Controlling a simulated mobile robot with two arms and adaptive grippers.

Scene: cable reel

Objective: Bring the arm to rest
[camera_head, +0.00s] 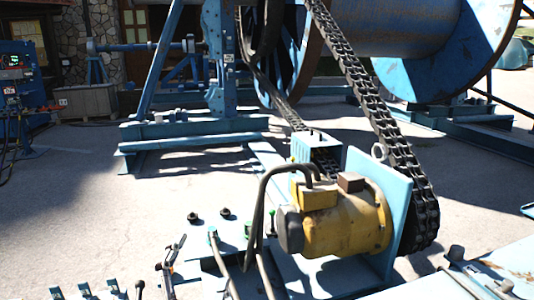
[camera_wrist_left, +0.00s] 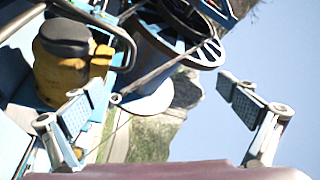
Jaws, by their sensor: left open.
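My left gripper (camera_head: 171,258) shows small near the bottom of the head view, in front of the blue control stand and left of the yellow motor. In the left wrist view my left gripper (camera_wrist_left: 158,98) has its two padded fingers wide apart, one at each side of the picture, with nothing between them. The yellow motor (camera_wrist_left: 60,65) and the blue reel lie beyond the fingers there, tilted in the picture. Little of my left arm can be made out in the head view. My right gripper is in neither view.
The yellow motor (camera_head: 345,220) with dark hoses sits on a blue frame. A heavy chain (camera_head: 370,95) runs from it up to the large reel (camera_head: 390,28). Several levers stand along the front edge. Bare concrete (camera_head: 70,200) is open at the left.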

